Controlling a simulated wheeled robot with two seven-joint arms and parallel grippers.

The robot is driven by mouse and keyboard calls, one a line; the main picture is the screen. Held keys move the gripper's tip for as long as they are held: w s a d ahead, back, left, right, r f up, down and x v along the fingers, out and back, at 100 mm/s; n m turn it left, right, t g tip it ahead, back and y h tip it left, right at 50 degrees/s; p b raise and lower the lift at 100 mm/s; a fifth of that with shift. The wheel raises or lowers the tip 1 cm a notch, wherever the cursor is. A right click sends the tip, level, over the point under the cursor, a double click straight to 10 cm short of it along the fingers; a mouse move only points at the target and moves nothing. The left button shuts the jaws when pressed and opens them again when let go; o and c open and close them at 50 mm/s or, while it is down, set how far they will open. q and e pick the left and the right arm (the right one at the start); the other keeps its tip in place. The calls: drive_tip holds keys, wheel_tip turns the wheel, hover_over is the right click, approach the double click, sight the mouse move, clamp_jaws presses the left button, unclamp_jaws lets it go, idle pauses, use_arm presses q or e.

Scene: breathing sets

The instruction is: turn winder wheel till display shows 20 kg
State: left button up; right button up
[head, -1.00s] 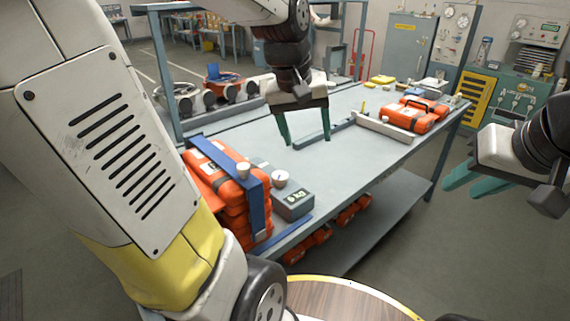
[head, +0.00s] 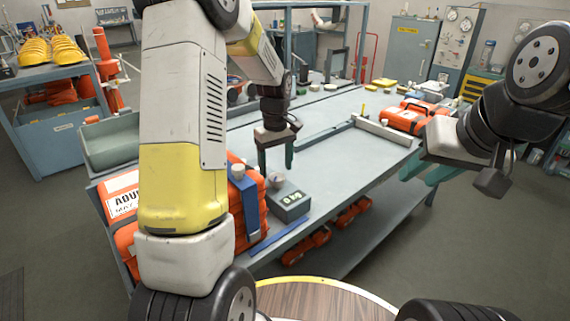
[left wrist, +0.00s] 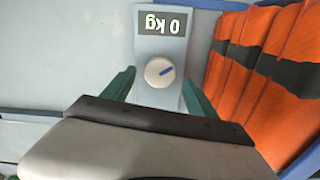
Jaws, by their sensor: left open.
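The winder is a grey box (head: 289,203) near the table's front edge, beside a strapped orange stack (head: 128,205). Its display (head: 291,197) reads 0 kg; the reading shows upside down in the left wrist view (left wrist: 162,22). The winder wheel (left wrist: 159,72) is a round white knob with a blue mark pointing to the upper right. My left gripper (left wrist: 158,92) is open, pointing down, with its teal fingers on either side of the wheel and apart from it. In the head view, my left gripper (head: 276,160) hangs over the winder. My right gripper (head: 428,172) is open and empty at the right.
A blue strap (head: 250,200) runs over the orange stack. A grey tray (head: 108,145) stands behind it. An orange case (head: 415,117) lies behind a low pale bar (head: 385,131) on the table's far right. The middle of the tabletop (head: 335,165) is clear.

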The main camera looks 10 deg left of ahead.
sight(277, 179)
use_arm(q)
drive_tip(key=shift+f, duration=1.4)
drive_tip(key=c, duration=1.4)
drive_tip(key=shift+o, duration=0.2)
drive_tip(key=m, duration=0.5)
drive_tip(key=shift+m, duration=0.4)
drive_tip(key=m, duration=0.4)
drive_tip(key=shift+m, duration=0.4)
